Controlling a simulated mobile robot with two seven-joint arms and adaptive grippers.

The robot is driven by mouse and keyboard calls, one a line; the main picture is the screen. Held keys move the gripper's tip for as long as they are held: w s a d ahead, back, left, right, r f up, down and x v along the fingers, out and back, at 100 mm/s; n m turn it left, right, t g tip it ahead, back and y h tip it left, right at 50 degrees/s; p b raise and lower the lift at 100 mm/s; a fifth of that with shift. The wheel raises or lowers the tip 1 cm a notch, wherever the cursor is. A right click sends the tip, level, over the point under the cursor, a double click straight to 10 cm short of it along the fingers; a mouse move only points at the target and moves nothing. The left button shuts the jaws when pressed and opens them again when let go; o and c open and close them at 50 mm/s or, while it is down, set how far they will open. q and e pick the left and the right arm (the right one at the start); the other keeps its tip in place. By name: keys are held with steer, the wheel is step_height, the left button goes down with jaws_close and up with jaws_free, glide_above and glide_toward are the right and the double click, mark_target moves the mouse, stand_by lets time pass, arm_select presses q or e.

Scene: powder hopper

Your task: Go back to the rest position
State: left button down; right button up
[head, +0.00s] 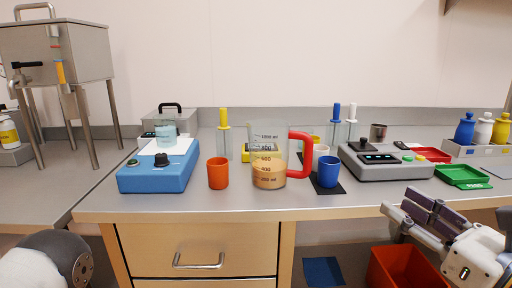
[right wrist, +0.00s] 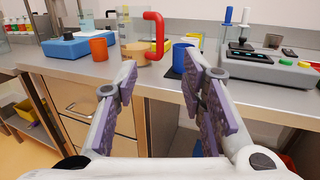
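My right gripper (head: 421,217) is at the lower right of the head view, in front of the counter's front edge. In the right wrist view its two purple-padded fingers (right wrist: 163,88) stand apart with nothing between them. The counter and drawer front show through the gap.
A steel counter (head: 330,205) carries a measuring jug (head: 268,172) with a red handle, an orange cup (head: 218,173), a blue cup (head: 328,172), a blue device (head: 158,178) and a grey scale (head: 385,163). A steel hopper (head: 60,52) stands left. An orange-red bin (head: 405,268) is below.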

steer(key=s+a+f+n+g, duration=0.4)
steer(key=a+f, duration=0.1)
steer(key=f, duration=0.3)
steer(key=s+a+f+n+g+y, duration=0.1)
steer(key=s+a+f+n+g, duration=0.35)
steer(key=f, duration=0.45)
steer(key=s+a+f+n+g, duration=0.3)
steer(key=s+a+f+n, duration=0.15)
steer(key=f, duration=0.35)
steer(key=s+d+f+n+g+h, duration=0.25)
steer(key=s+f+n, duration=0.35)
steer(key=s, duration=0.3)
steer(key=s+d+f+n+g+h, duration=0.2)
steer(key=s+d+f+n+g, duration=0.15)
steer(key=s+f+n, duration=0.4)
steer(key=s+d+n+g+h, duration=0.2)
steer(key=s+d+n+h, duration=0.1)
steer(key=s+d, duration=0.3)
steer(key=shift+s+f+n, duration=0.2)
steer(key=shift+n, duration=0.65)
steer(key=shift+d+h, duration=0.1)
steer(key=shift+h, duration=0.15)
